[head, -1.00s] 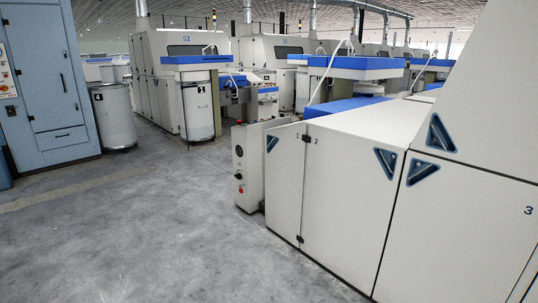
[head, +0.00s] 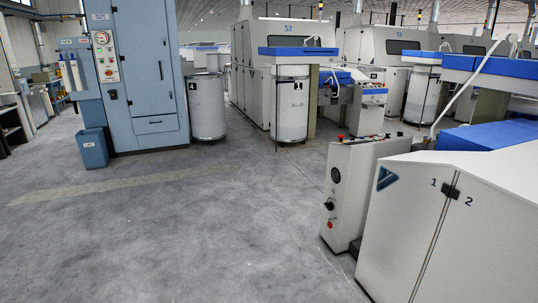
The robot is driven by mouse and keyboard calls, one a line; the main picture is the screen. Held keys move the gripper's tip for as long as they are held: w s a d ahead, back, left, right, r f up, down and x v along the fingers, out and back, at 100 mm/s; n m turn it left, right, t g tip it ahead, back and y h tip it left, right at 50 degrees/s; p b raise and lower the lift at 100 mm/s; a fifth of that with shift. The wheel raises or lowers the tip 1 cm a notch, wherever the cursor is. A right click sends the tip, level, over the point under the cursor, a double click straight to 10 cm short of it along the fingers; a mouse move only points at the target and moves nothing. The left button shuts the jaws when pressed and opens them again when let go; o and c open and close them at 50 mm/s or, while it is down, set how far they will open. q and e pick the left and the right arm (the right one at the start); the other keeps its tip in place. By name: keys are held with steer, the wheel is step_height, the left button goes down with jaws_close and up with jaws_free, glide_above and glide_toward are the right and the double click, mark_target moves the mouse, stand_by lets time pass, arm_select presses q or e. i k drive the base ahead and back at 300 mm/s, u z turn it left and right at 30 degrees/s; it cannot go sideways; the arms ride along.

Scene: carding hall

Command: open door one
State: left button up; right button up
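Door one (head: 395,225) is the narrow cream panel marked "1" at the near end of the machine on the right. It is shut. A blue triangular recessed handle (head: 386,178) sits at its upper left corner. A dark hinge or catch (head: 451,192) bridges the seam between door one and door two (head: 480,255), which is marked "2". The lower part of door one is cut off by the bottom of the head view. Neither of my grippers shows.
A control box (head: 343,195) with a red button and dark knob stands just left of door one. A blue cabinet (head: 146,85), a small blue bin (head: 93,148) and a grey can (head: 207,108) stand farther back left. The grey floor (head: 190,235) ahead and left is clear.

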mark_target(407, 204)
steer(key=z, duration=0.05)
steer(key=i, duration=2.1)
steer(key=z, duration=0.5)
